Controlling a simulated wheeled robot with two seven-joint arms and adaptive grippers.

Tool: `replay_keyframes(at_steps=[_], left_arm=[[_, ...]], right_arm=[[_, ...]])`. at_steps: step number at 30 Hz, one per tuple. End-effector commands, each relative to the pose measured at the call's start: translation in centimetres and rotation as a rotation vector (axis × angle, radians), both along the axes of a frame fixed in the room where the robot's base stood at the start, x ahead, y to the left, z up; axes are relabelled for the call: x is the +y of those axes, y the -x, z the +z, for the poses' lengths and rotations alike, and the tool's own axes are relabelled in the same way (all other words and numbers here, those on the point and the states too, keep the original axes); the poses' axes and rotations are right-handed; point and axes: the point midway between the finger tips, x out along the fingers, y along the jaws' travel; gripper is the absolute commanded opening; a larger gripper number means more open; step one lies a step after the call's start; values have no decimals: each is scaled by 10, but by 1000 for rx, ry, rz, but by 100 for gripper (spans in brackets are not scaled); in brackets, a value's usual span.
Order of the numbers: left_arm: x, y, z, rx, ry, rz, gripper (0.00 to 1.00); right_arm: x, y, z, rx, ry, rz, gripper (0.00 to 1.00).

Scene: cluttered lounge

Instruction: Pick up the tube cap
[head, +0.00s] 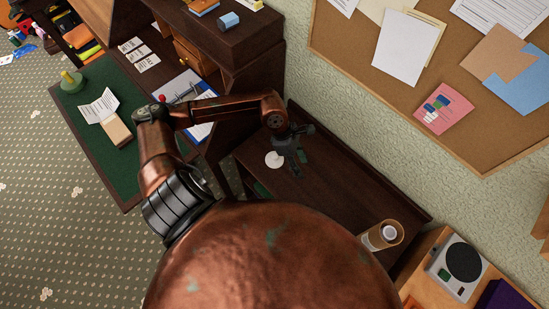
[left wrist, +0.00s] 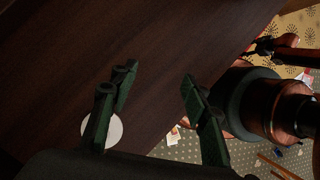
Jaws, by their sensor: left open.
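The tube cap, a flat white disc (head: 273,160), lies on the dark wooden desk top (head: 335,185). My left gripper (head: 298,155) is over the desk just right of the cap in the head view, open and with nothing between its fingers. In the left wrist view the open fingers (left wrist: 158,76) stand wide apart. The white disc (left wrist: 116,131) shows there behind the left finger, partly hidden by it, and is not between the fingertips. I cannot tell the exact height of the fingers above the wood.
A cardboard tube (head: 383,235) stands at the desk's right end. A dark shelf unit (head: 245,50) rises at the left, close to my left arm. A corkboard (head: 400,75) hangs on the wall behind. Bare wood lies between cap and tube.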

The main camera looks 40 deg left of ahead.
Motion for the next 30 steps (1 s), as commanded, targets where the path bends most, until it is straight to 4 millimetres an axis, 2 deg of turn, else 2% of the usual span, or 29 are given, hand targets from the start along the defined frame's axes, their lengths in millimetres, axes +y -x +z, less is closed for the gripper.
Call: replay_keyframes(at_steps=[1, 3, 6, 9, 12, 20, 27, 30], left_arm=[[30, -2, -6, 7, -109, -23, 43], [67, -3, -12, 25, -238, -43, 43], [105, -3, -13, 46, -365, -59, 43], [126, -2, -14, 61, -431, -62, 43], [132, -2, -21, 69, -451, -63, 43], [128, 0, -49, 68, -447, -63, 43], [125, 1, -83, 68, -446, -62, 43], [125, 1, -89, 66, -446, -63, 43]], right_arm=[[0, 0, 0, 0, 0, 0, 50], [0, 0, 0, 0, 0, 0, 50], [0, 0, 0, 0, 0, 0, 50], [0, 0, 0, 0, 0, 0, 50], [0, 0, -1, 0, 0, 0, 50], [0, 1, -2, 1, 0, 1, 50], [0, 1, -3, 1, 0, 1, 50], [0, 1, -3, 2, -1, 1, 50]])
